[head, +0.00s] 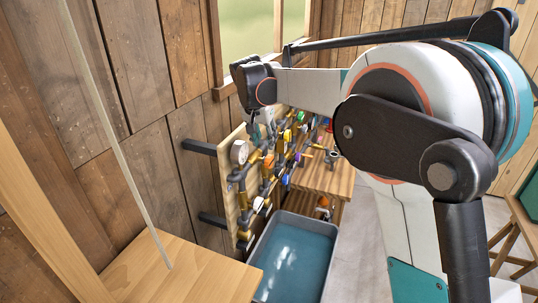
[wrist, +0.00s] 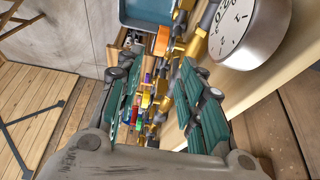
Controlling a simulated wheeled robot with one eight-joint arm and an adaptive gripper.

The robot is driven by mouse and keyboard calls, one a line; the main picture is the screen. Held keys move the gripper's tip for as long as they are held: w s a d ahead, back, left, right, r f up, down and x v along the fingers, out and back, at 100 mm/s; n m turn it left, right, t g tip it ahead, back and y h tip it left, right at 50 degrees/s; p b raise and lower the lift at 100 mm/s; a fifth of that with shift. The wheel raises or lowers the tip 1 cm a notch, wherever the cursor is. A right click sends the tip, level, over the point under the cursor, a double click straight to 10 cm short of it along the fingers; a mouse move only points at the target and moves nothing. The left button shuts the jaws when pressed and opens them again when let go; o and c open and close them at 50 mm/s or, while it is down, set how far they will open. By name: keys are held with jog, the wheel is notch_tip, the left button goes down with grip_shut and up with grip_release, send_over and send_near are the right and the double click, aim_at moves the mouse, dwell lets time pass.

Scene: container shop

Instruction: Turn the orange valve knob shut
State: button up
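The orange valve knob (head: 268,161) is on the pipe panel in the head view, right of a white round gauge (head: 239,152). An orange knob beside the gauge also shows in the wrist view (wrist: 162,40), beyond the fingertips and near the top. I cannot tell from these frames how far it is turned. My gripper (wrist: 155,78) is open, its two teal ribbed fingers apart with nothing clearly held between them. In the head view my gripper is small and partly hidden by my wrist, in front of the panel's upper part.
Several coloured knobs crowd the brass and dark pipes on the wooden panel (head: 245,203). A blue-grey tub (head: 296,258) stands below it. A wooden surface (head: 185,272) is at front left, and a slatted table (head: 325,180) lies beyond the panel. The gauge's rim (wrist: 247,35) is close to my right-hand finger.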

aim_at(269, 156)
jog(key=p+x, duration=0.2)
jog(key=x, duration=0.9)
jog(key=shift+f, duration=0.15)
grip_shut()
